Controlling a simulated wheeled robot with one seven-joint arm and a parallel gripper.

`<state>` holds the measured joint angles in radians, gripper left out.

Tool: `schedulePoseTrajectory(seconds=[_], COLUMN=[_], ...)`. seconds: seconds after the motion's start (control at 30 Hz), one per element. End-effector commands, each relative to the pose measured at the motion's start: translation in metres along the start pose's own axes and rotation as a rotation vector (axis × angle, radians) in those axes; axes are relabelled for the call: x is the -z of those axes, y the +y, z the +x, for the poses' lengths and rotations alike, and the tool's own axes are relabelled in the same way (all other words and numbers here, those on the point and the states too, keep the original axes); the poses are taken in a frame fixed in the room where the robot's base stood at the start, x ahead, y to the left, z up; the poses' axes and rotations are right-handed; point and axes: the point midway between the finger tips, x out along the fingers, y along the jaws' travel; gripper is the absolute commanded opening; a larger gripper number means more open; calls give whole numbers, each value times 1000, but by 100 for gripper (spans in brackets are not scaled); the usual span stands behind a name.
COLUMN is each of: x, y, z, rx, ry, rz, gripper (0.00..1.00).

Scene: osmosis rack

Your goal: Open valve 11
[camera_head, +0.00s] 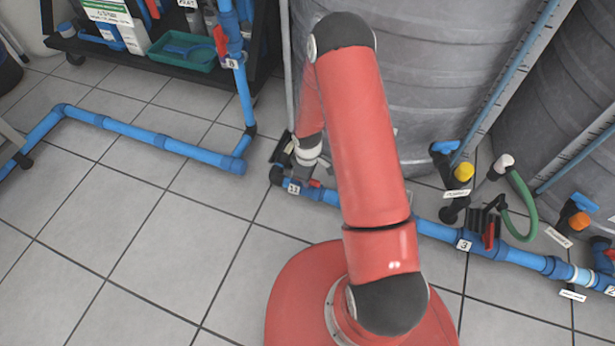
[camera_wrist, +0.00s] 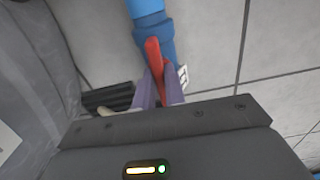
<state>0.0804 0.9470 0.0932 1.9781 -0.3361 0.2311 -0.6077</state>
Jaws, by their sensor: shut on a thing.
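Valve 11 has a red handle (camera_wrist: 153,55) on a blue pipe, with a white tag (camera_head: 294,188) reading 11 beside it. In the head view only a small part of the red handle (camera_head: 315,183) shows beside my gripper. My gripper (camera_wrist: 160,90) is shut on the red handle, with a purple-grey finger on each side of it. In the wrist view the handle looks roughly in line with the pipe. The handle's near end is hidden between the fingers. In the head view my arm hides the pipe just right of the valve.
Large grey ribbed tanks (camera_head: 440,80) stand close behind the pipe. Valve 3 (camera_head: 488,235) with a red handle and a green hose (camera_head: 525,210) are to the right. A black shelf (camera_head: 170,60) and another blue pipe (camera_head: 150,132) are at left. Tiled floor is open in front.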

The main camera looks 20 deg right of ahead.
Motion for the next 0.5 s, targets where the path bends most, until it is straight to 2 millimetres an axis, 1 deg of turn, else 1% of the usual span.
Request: schedulePoseTrajectory(seconds=[0.23,0.5], x=[-1,-1], y=[0,0], z=[0,0], rx=[1,0], ry=[-1,-1], rz=[-50,-58], gripper=[0,0])
